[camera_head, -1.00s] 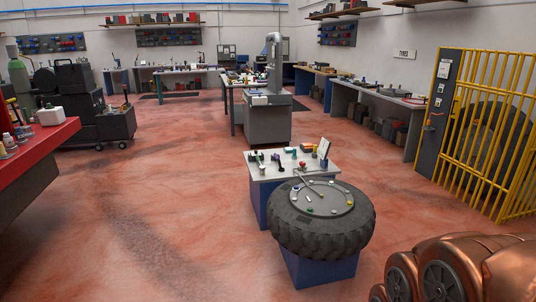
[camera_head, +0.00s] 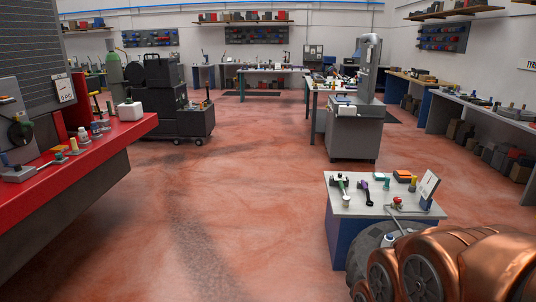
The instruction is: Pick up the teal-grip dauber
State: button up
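I cannot make out the teal-grip dauber for certain; the small items are too small to tell. A white-topped blue table (camera_head: 345,211) stands at the lower right with several small tools on it. Among them are a green-handled tool (camera_head: 342,184), a small teal-looking item (camera_head: 386,184), a purple tool (camera_head: 365,191) and a yellow item (camera_head: 413,184). A red bench (camera_head: 130,128) at the left holds more small items, one with a greenish top (camera_head: 74,145). Copper links of my arm fill the lower right corner. My gripper is not in view.
A dark cart (camera_head: 188,123) stands beyond the red bench. A grey machine (camera_head: 354,132) stands at the centre right. Benches line the right and back walls. The reddish floor in the middle is clear.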

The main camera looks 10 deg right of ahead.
aim_at(386, 186)
jog(key=u, duration=0.25)
jog(key=i, duration=3.55)
jog(key=z, duration=0.7)
jog(key=i, duration=1.7)
jog(key=z, duration=1.25)
jog(key=i, duration=0.95)
jog(key=z, duration=0.3)
